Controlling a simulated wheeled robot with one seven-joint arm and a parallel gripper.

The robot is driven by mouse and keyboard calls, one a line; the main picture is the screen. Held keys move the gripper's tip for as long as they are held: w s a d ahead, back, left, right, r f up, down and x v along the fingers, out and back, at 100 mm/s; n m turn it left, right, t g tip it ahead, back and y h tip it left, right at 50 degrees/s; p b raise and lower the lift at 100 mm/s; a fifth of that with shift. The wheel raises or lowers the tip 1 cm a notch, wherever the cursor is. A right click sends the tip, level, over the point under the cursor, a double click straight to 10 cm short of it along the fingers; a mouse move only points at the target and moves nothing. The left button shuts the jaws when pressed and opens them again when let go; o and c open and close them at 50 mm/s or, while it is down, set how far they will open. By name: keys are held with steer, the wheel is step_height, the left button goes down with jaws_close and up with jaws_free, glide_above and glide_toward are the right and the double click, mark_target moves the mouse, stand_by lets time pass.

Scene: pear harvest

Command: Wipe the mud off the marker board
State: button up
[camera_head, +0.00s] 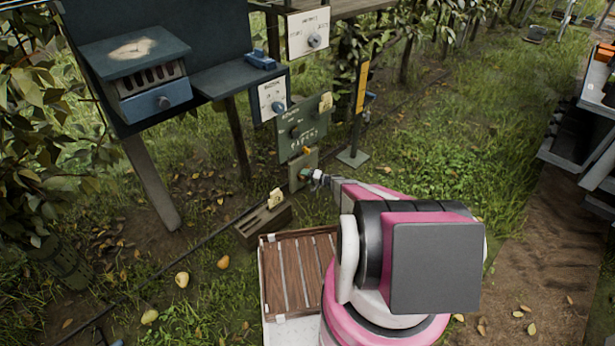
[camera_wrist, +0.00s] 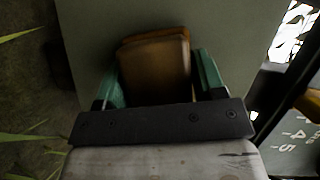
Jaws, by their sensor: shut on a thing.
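A small plain grey-green board (camera_head: 298,178) stands low below the numbered panel; I take it for the marker board. In the wrist view, the board (camera_wrist: 225,30) fills most of the background, and I see no clear mud on its visible part. My gripper (camera_head: 309,175) is at this board in the head view. In the wrist view, my gripper's green fingers (camera_wrist: 155,80) are shut on a brown, sponge-like block (camera_wrist: 155,70), which lies over the board's face. I cannot tell whether the block touches the board. The surface behind the block is hidden.
The numbered green panel (camera_head: 313,125) is just above, with a knob and an orange part at its lower edge. A slatted crate (camera_head: 285,280) is close to my base. Grass to the right is open.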

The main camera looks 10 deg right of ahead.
mark_target(305, 180)
steer(key=shift+s+a, duration=0.5)
steer(key=shift+a, duration=0.35)
steer(key=shift+s+a, duration=0.5)
steer(key=shift+a, duration=0.35)
steer(key=s+d, duration=0.3)
steer(key=s, duration=0.2)
steer(key=shift+d, duration=0.3)
